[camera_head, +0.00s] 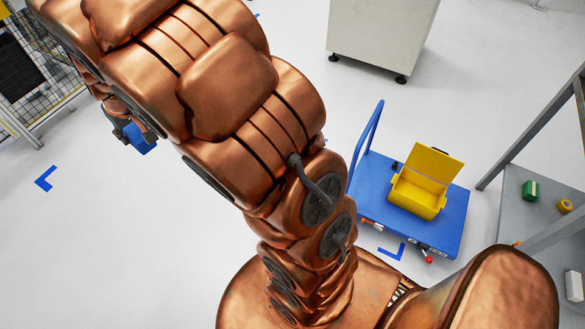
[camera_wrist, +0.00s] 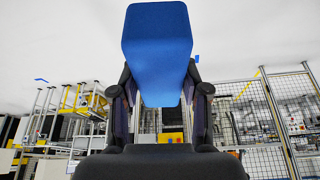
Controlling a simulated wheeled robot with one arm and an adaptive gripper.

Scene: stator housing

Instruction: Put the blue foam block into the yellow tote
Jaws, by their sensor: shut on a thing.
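The blue foam block (camera_wrist: 157,45) is held between the two fingers of my gripper (camera_wrist: 160,92) in the wrist view. In the head view the block (camera_head: 140,138) shows small at the left, partly hidden by my copper-coloured arm, with part of my gripper (camera_head: 126,130) beside it. The yellow tote (camera_head: 416,192) stands with its lid up on a blue platform cart (camera_head: 453,230) at the right. My gripper is well to the left of the tote, with my arm between them in the picture.
A grey table (camera_head: 520,215) at the right edge holds a green item (camera_head: 530,189) and a yellow roll (camera_head: 564,206). A pale cabinet (camera_head: 380,35) on casters stands behind the cart. Mesh fencing (camera_head: 40,98) is at the far left. Open floor lies at the lower left.

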